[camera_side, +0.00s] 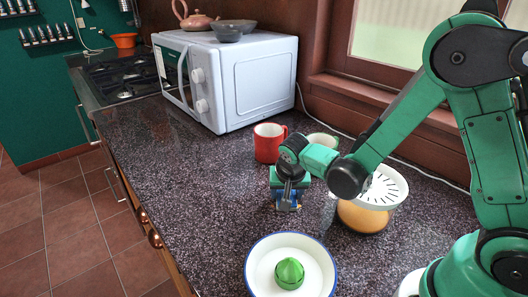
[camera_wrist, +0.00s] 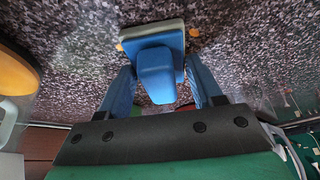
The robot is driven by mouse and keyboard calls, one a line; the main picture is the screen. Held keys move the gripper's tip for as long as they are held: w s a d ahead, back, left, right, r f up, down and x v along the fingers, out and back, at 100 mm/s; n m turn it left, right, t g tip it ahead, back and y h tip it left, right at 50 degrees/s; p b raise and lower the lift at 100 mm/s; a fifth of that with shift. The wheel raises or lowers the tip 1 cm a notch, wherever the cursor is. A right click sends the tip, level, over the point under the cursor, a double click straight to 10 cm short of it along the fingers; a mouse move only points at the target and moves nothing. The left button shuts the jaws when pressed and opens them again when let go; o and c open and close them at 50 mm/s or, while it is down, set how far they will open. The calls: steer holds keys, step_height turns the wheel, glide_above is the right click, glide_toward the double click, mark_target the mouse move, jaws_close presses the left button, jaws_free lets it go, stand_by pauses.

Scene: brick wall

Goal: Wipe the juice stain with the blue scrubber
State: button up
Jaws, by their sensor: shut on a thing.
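My gripper (camera_side: 287,185) points down at the counter and is shut on the blue scrubber (camera_side: 288,206). In the wrist view my gripper's two blue fingers (camera_wrist: 160,68) sit on either side of the scrubber's blue handle (camera_wrist: 156,80). The scrubber has a blue block and a pale grey-green pad (camera_wrist: 135,32). The pad appears to be at the counter surface; exact contact is hard to tell. Small orange patches of the juice stain (camera_wrist: 193,32) show at both sides of the pad, and its middle is hidden under the scrubber. The stain is not clear in the side view.
A juicer with orange juice (camera_side: 362,217) stands close on the right. A blue-rimmed white plate (camera_side: 256,262) holding a green object is in front. A red mug (camera_side: 268,145) and pale green cup (camera_side: 322,142) stand behind. A white microwave (camera_side: 262,85) is farther back. Counter left is clear.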

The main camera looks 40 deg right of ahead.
mark_target(300, 205)
steer(key=shift+w, duration=3.05)
steer(key=shift+s+d, duration=0.4)
steer(key=shift+s, duration=4.55)
steer(key=shift+w, duration=4.75)
steer(key=shift+w+r, duration=0.15)
steer(key=shift+r, duration=0.05)
step_height(300, 205, up, 8)
steer(key=shift+f, duration=0.2)
